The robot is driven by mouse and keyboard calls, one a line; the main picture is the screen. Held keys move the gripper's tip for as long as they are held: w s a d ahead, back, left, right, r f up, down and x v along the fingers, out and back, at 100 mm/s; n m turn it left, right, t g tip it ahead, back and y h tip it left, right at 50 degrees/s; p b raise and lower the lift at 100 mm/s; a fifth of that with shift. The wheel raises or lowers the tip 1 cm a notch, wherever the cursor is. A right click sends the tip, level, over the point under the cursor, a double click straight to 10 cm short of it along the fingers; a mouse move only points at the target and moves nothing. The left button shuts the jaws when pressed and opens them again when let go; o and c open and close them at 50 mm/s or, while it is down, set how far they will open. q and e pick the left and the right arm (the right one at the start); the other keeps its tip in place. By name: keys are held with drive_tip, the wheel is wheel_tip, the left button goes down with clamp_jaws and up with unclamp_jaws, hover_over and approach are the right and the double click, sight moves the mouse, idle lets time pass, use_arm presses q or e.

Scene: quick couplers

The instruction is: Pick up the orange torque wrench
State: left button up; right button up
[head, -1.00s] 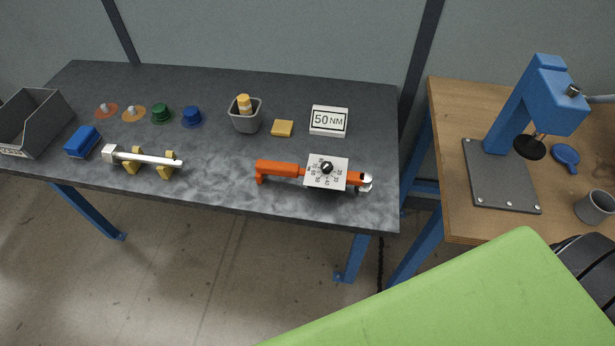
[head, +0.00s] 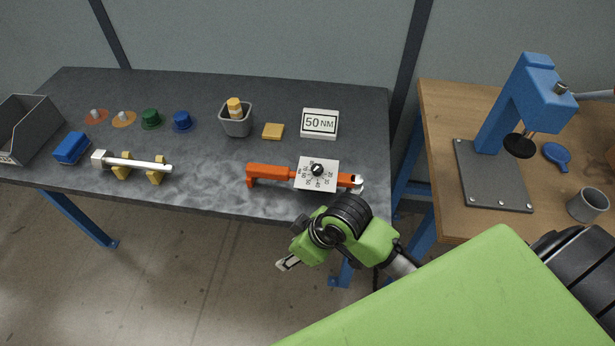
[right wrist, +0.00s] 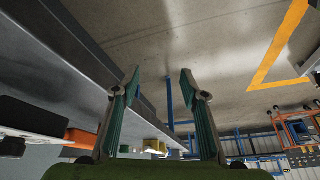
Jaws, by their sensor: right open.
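The orange torque wrench (head: 270,170) lies near the front edge of the dark table, its handle to the left and its metal jaw to the right. A white square dial plate (head: 317,174) sits on it. My right gripper (head: 285,264) is in front of the table edge, apart from the wrench. In the right wrist view my right gripper (right wrist: 158,84) shows two spread fingers with nothing between them. An orange part (right wrist: 80,138), probably the wrench, shows at the lower left there. My left gripper is not in view.
A 50 NM sign (head: 320,124), a yellow block (head: 273,131) and a grey cup (head: 236,122) stand behind the wrench. A white bar on yellow stands (head: 138,164) lies to its left. A wooden bench (head: 440,150) with a blue press (head: 530,95) is at right.

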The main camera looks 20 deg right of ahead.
drive_tip(key=w+r+n, duration=0.4)
drive_tip(key=w+r, duration=0.2)
drive_tip(key=w, duration=0.2)
drive_tip(key=g, duration=0.1)
approach(279, 169)
drive_tip(key=x, duration=0.4)
drive_tip(key=d+p+x, duration=0.1)
drive_tip(key=x, duration=0.1)
drive_tip(key=shift+a+f, duration=0.1)
drive_tip(key=shift+f, duration=0.2)
drive_tip(key=shift+w+a+f+y, duration=0.1)
drive_tip(key=shift+a+f+y, duration=0.25)
drive_tip(key=shift+f, duration=0.1)
drive_tip(key=p+x, duration=0.1)
drive_tip(key=x, duration=0.3)
drive_tip(key=shift+a+f, duration=0.15)
drive_tip(key=shift+f, duration=0.05)
clamp_jaws()
drive_tip(key=shift+r, duration=0.15)
